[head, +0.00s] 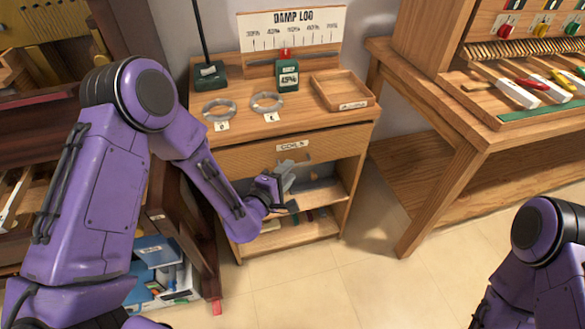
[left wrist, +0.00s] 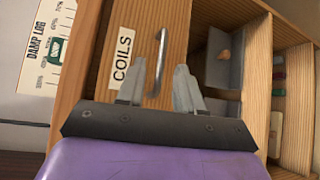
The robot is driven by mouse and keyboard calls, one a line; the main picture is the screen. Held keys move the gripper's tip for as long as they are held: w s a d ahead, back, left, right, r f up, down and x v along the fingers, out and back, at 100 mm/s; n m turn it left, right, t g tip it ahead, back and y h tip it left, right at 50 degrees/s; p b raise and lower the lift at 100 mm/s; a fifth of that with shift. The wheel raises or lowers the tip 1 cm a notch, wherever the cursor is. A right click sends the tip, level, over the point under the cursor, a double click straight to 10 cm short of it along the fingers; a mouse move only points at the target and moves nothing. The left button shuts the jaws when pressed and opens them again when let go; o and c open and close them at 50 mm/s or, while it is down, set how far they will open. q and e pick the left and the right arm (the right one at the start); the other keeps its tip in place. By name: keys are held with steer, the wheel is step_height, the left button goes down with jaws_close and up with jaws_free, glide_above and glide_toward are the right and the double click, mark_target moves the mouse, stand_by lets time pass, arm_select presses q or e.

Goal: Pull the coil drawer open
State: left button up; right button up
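The coil drawer (head: 258,158) is a wooden front with a white COILS label (head: 292,145), under the top of a small wooden stand, and it looks shut. In the left wrist view the drawer front (left wrist: 175,25) carries a thin metal bar handle (left wrist: 161,55). My left gripper (head: 286,178) is in front of the drawer, low and right of its middle. In the left wrist view my left gripper (left wrist: 158,78) is open, and the handle shows between its two fingers. I cannot tell whether they touch it. My right gripper is out of view; only part of that arm shows.
On the stand top are two wire coils (head: 266,102), a green gauge block (head: 287,75), a wooden tray (head: 342,91) and a DAMP LOG board (head: 291,30). Open shelves (head: 320,192) lie below the drawer. A workbench (head: 480,130) with tools stands right. The floor in front is clear.

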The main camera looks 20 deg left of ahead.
arm_select(q)
steer(key=x, duration=0.3)
steer(key=shift+w+f, duration=0.1)
steer(key=shift+w, duration=0.05)
steer(key=shift+c, duration=0.3)
jaws_close()
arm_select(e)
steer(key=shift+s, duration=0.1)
